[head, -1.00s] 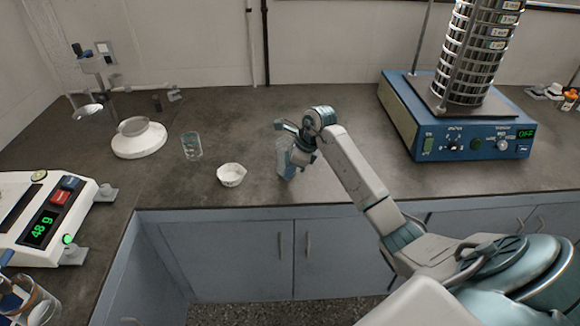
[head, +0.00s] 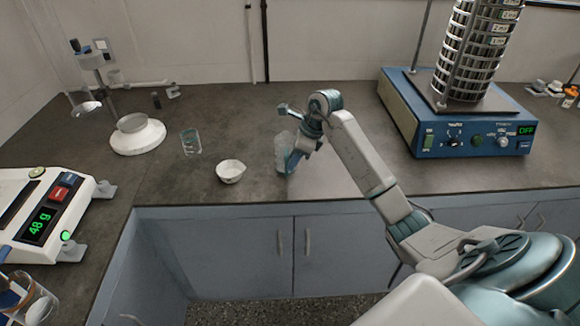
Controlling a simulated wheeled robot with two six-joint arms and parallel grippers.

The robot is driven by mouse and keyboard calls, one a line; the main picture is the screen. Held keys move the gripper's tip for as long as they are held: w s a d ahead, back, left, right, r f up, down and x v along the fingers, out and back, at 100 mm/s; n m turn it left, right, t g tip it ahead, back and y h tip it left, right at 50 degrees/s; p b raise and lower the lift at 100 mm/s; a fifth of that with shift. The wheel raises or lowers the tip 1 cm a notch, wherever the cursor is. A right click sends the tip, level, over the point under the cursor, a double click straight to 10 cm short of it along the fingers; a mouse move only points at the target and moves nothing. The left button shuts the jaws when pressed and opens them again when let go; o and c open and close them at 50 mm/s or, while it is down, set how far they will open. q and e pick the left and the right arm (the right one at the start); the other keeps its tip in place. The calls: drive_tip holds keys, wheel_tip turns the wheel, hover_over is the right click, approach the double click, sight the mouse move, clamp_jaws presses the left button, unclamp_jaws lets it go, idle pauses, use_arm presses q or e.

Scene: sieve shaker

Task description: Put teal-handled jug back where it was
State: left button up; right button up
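The teal-handled jug (head: 282,150) is a clear jug standing upright on the dark counter, right of the white bowl. Its teal handle (head: 293,161) faces right, toward my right arm. My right gripper (head: 298,130) is at the jug's upper right, with its fingers spread apart. One finger reaches above the jug and the other is to its right. The gripper partly covers the jug, and I cannot tell whether a finger touches it. My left gripper is out of view.
A white bowl (head: 230,171) and a glass beaker (head: 191,142) stand left of the jug. A balance (head: 62,190) reading 48 g is at the left. A blue sieve shaker (head: 455,128) showing OFF stands at the right. The counter behind the jug is clear.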

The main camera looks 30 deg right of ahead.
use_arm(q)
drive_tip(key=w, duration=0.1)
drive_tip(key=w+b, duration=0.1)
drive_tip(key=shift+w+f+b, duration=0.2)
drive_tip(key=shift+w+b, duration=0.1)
use_arm(e)
drive_tip(key=v, duration=0.8)
drive_tip(key=shift+r, duration=0.35)
